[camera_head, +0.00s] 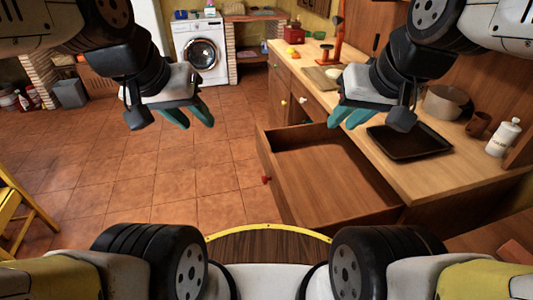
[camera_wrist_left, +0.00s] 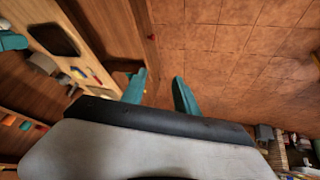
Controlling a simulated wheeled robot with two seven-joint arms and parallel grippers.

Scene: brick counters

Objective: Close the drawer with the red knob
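The wooden drawer (camera_head: 330,165) is pulled far out of the counter on the right and looks empty. Its red knob (camera_head: 266,180) is on the front panel, facing the open floor to the left. My left gripper (camera_head: 190,118) hangs over the floor, left of and apart from the drawer front. Its teal fingers are spread with nothing between them, as the left wrist view also shows (camera_wrist_left: 160,92). The drawer shows there too (camera_wrist_left: 115,30), with the small knob (camera_wrist_left: 153,37) at its edge. My right gripper (camera_head: 347,117) is above the drawer's far right side, fingers parted and empty.
The counter holds a black tray (camera_head: 409,142), a pot (camera_head: 446,101), a brown cup (camera_head: 479,124) and a white bottle (camera_head: 503,138). Other closed drawers and doors line the counter front. A yellow chair (camera_head: 22,208) stands at left. The tiled floor (camera_head: 130,170) between is clear.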

